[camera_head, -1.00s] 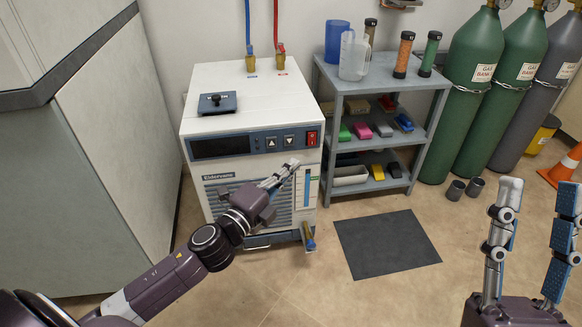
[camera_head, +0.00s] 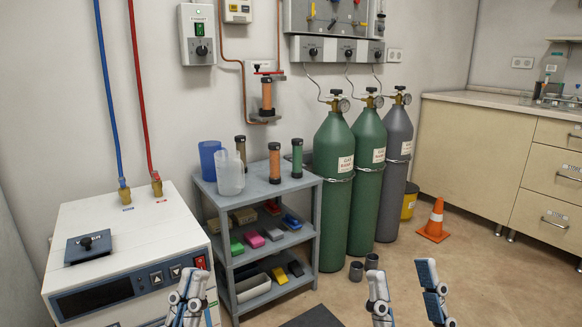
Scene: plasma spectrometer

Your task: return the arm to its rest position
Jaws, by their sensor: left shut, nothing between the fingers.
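My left gripper (camera_head: 188,297) is at the bottom of the view, fingers pointing up, shut and empty. It shows in front of the right front part of the white chiller (camera_head: 150,232) and hides part of its front panel. The arm behind this gripper is below the picture. My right gripper (camera_head: 408,290) is at the bottom right, fingers up and spread apart, with only floor between them. It is open and empty.
A grey shelf (camera_head: 262,186) with bottles, jugs and coloured items stands right of the chiller. Several gas cylinders (camera_head: 333,190), two small dark cups (camera_head: 356,271) and an orange cone (camera_head: 436,218) stand beyond. A dark mat (camera_head: 312,317) lies on otherwise bare floor.

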